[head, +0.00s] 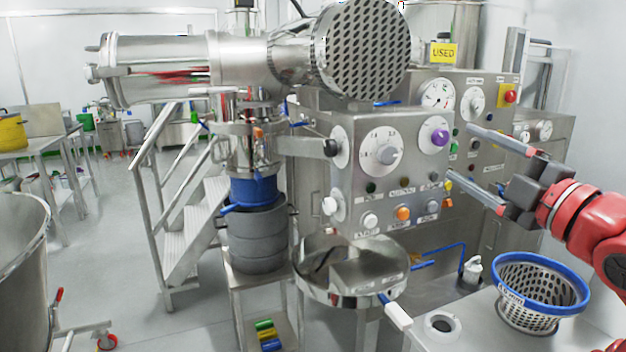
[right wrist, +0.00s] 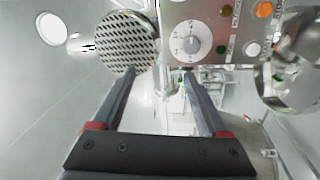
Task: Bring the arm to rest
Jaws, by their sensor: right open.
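My right gripper (head: 459,154) is open and empty. It reaches in from the right on its red arm (head: 590,218), in front of the steel control panel (head: 355,190). Its two long grey fingers point left toward the panel and stand well apart. In the right wrist view the gripper (right wrist: 160,78) shows both fingers with nothing between them, and a dial (right wrist: 191,43) of the panel lies beyond the tips. I cannot tell the exact gap between fingertips and panel. My left gripper is not in view.
A blue-rimmed perforated basket (head: 540,318) stands on the counter below my right arm. A round steel sieve (head: 350,298) with a white handle is left of it. A large perforated disc (head: 362,48) juts out above the panel. A grey bucket (head: 257,240) stands further left.

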